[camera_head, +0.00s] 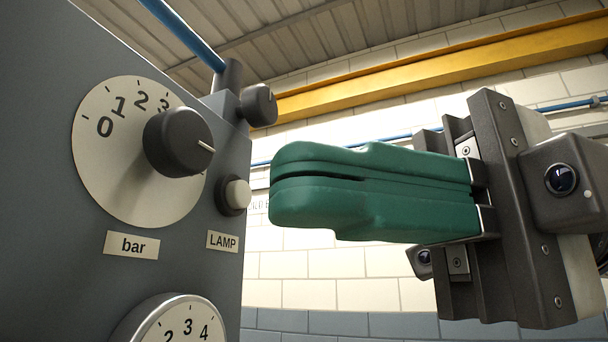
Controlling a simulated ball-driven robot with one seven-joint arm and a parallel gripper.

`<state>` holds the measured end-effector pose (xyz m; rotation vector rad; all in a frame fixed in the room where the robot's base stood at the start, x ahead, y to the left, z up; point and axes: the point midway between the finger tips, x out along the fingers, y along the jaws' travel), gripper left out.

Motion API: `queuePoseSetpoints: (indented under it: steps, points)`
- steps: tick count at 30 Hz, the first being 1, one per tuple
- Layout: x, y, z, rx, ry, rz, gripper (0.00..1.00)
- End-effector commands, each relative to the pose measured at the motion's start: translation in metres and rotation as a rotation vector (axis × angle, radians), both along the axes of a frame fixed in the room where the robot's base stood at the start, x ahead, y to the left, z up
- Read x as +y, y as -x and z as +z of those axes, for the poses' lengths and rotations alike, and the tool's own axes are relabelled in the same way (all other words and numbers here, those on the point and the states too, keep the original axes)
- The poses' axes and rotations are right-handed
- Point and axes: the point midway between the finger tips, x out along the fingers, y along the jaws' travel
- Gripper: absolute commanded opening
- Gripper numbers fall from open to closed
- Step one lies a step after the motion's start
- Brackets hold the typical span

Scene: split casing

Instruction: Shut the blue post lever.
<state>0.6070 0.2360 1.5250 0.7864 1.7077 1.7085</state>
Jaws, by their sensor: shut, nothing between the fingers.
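A blue bar (184,36), which looks like the blue post lever, slants from the top edge down to a short dark post (230,76) on top of the grey casing. Its far upper end is cut off by the frame. My gripper (277,178) is in the right half, its green fingers pressed together with nothing between them. The fingertips point left, toward the casing's right edge. They appear below and to the right of the post, apart from the lever.
The grey casing (40,180) carries a dial with a black knob (178,142), a LAMP button (235,194) and a gauge (178,325). Another dark knob (258,105) sticks out beside the post. Behind are a brick wall, a yellow beam (430,72) and a thin blue pipe.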

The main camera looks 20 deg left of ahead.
Motion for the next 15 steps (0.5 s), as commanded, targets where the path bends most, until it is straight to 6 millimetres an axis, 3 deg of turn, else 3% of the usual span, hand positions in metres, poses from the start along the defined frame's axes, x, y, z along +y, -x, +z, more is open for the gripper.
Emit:
queuePoseSetpoints:
  steps: [15]
  points:
    - [0.073,0.062,0.002,0.001,0.001,0.002,0.00]
